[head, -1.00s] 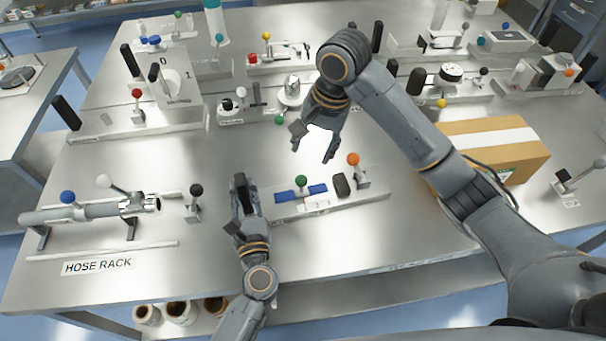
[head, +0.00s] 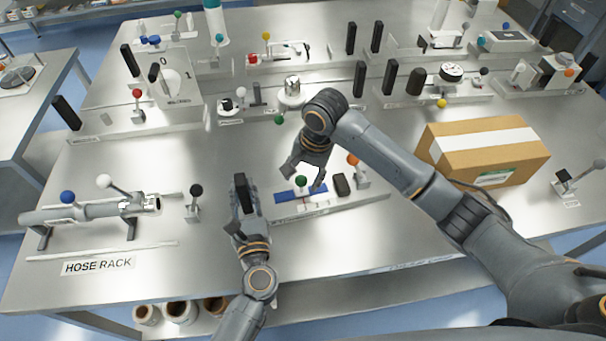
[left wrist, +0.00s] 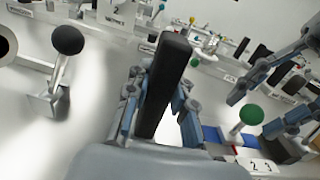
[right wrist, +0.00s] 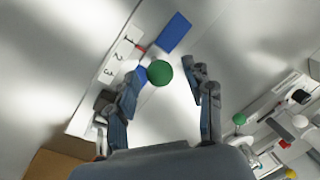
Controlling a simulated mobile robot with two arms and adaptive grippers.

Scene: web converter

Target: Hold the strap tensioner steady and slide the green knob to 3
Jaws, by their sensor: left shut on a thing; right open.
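The strap tensioner (head: 350,203) is a low grey base with blue bars, a green knob (head: 300,181) and a white scale marked 1, 2, 3 (right wrist: 119,57). In the right wrist view a red pointer (right wrist: 140,47) sits beside the 1. My left gripper (head: 242,200) is shut on the black upright handle (left wrist: 166,85) at the tensioner's left end. My right gripper (head: 303,179) is open, its fingers on either side of the green knob (right wrist: 159,73) with visible gaps. The knob also shows in the left wrist view (left wrist: 251,114).
A black block (head: 341,185) and an orange knob (head: 352,160) stand right of the green knob. A cardboard box (head: 485,153) is further right. The hose rack (head: 95,213) and a black-knobbed lever (head: 196,191) are to the left. Other fixtures line the back.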

